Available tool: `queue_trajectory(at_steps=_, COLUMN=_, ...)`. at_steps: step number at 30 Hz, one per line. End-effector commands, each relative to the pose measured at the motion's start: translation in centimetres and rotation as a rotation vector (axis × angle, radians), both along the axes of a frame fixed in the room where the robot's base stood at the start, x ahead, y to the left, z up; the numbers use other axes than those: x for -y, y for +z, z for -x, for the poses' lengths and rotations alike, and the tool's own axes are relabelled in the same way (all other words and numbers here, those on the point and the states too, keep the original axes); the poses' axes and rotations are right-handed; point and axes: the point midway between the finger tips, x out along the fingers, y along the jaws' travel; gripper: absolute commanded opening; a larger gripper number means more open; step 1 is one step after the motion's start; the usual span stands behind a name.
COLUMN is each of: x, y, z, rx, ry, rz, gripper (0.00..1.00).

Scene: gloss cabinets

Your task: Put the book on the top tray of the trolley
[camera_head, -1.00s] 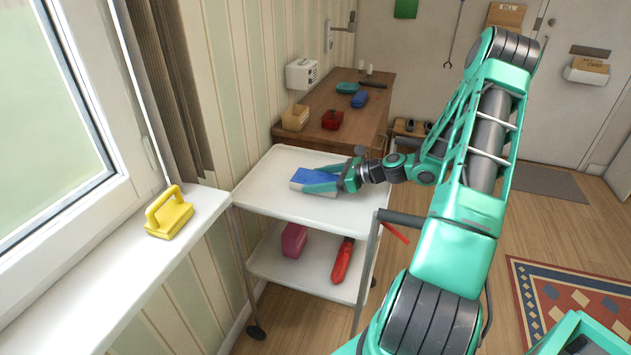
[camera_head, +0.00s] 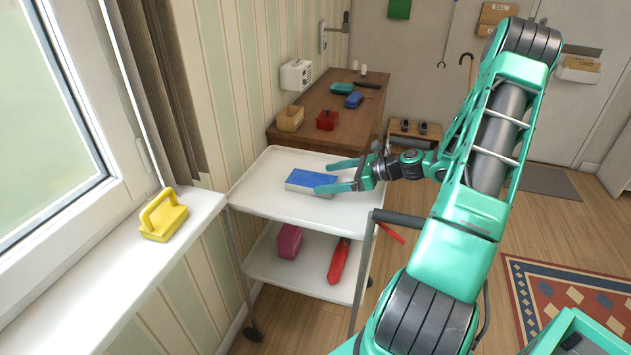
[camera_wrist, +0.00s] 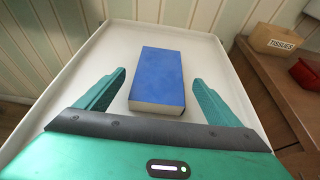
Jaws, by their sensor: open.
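The blue book (camera_head: 312,179) with pale page edges lies flat on the white top tray (camera_head: 262,201) of the trolley. In the wrist view the book (camera_wrist: 158,77) lies ahead of my gripper, its near end about level with the fingertips. My gripper (camera_head: 330,176) is open, at the right of the book in the head view. In the wrist view my gripper's fingers (camera_wrist: 159,83) stand apart on either side of the book's near end, with a gap at each side. Nothing is held.
The lower tray (camera_head: 312,283) holds a magenta box (camera_head: 289,241) and a red object (camera_head: 338,261). A wooden cabinet (camera_head: 340,108) with small items stands behind the trolley. A yellow handled object (camera_head: 163,216) sits on the window sill at left. The top tray around the book is bare.

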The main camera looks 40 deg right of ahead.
Motion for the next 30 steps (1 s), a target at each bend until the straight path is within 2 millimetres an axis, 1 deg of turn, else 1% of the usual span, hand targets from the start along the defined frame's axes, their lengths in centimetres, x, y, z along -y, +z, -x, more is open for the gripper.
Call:
queue_trajectory(at_steps=1, x=0.7, y=0.4, z=0.7, rx=0.001, ry=-0.005, rz=0.002, gripper=0.87)
queue_trajectory(at_steps=6, x=2.3, y=1.5, z=2.7, rx=0.001, ry=-0.002, rz=0.002, gripper=0.87)
queue_trajectory(at_steps=12, x=3.2, y=2.1, z=4.0, rx=0.0, ry=-0.001, rz=0.0, gripper=0.87)
queue_trajectory(at_steps=30, x=3.2, y=2.2, z=4.1, rx=0.0, ry=0.001, rz=0.0, gripper=0.87)
